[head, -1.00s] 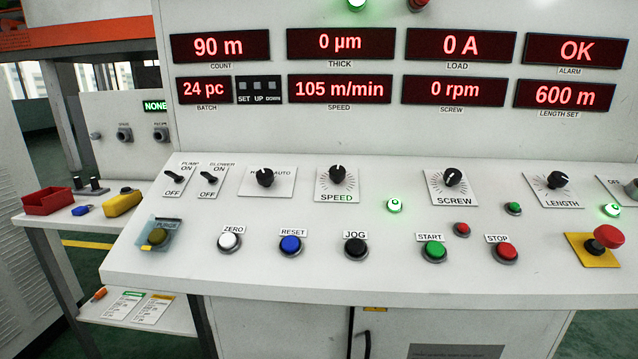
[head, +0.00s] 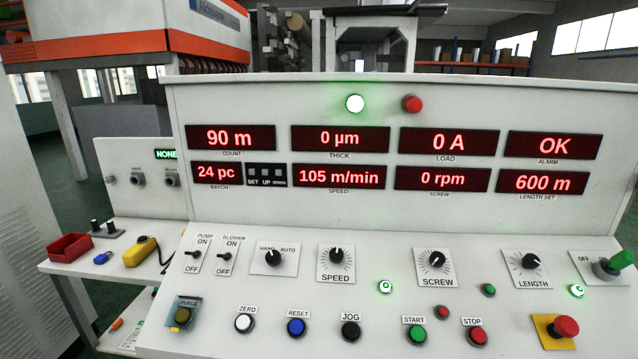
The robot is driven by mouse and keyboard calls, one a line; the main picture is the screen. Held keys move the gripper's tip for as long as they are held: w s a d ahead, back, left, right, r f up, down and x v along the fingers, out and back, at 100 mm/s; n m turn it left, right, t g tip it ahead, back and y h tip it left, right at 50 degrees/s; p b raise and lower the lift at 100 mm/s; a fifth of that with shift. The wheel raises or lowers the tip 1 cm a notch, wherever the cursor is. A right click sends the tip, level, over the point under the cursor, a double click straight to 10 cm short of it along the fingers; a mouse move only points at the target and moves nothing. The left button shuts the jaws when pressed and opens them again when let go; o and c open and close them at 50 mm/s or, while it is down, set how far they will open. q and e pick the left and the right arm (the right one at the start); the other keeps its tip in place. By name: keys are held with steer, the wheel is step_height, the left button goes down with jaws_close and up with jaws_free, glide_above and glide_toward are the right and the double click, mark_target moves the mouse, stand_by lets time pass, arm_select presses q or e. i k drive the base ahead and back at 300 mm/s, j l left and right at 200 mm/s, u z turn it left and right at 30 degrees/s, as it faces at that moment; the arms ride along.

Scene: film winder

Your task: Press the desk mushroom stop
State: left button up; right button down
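The desk mushroom stop is a red mushroom-headed button (head: 565,326) on a yellow square plate (head: 546,341). It sits at the right end of the sloped white desk (head: 380,290) in the head view. Its red head stands proud of the plate, and nothing covers it. A smaller flat red STOP button (head: 477,335) is to its left. Neither of my grippers shows in the head view.
Left of the STOP button are the green START (head: 417,333), black JOG (head: 350,331), blue RESET (head: 296,327) and white ZERO (head: 244,323) buttons. A green-handled switch (head: 614,263) stands behind the mushroom stop. A side table with a red bin (head: 70,247) is at left.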

mark_target(564, 325)
steer(key=z, duration=1.5)
